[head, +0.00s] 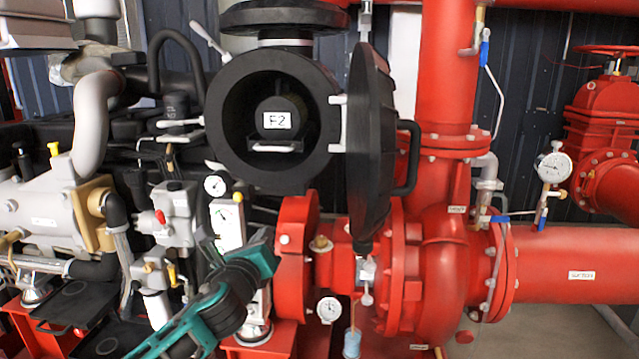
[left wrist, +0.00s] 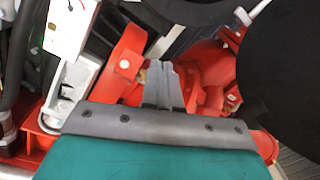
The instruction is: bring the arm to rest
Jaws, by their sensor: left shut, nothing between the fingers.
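My left arm, teal and black, comes in from the bottom left of the head view. Its gripper (head: 268,240) is in front of the pump's red flange, below the black round housing. In the left wrist view the grey fingers (left wrist: 164,82) are together, with nothing between them. Red pump parts show beyond them; I cannot tell whether they touch. My right gripper is in neither view.
The black housing (head: 224,118) stands open, a labelled cartridge (head: 277,121) inside. Its lid (head: 368,145) is swung out to the right, above and right of my gripper. The red pump (head: 445,265) is right, the grey engine (head: 40,215) left. Small gauges (head: 329,309) hang close by.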

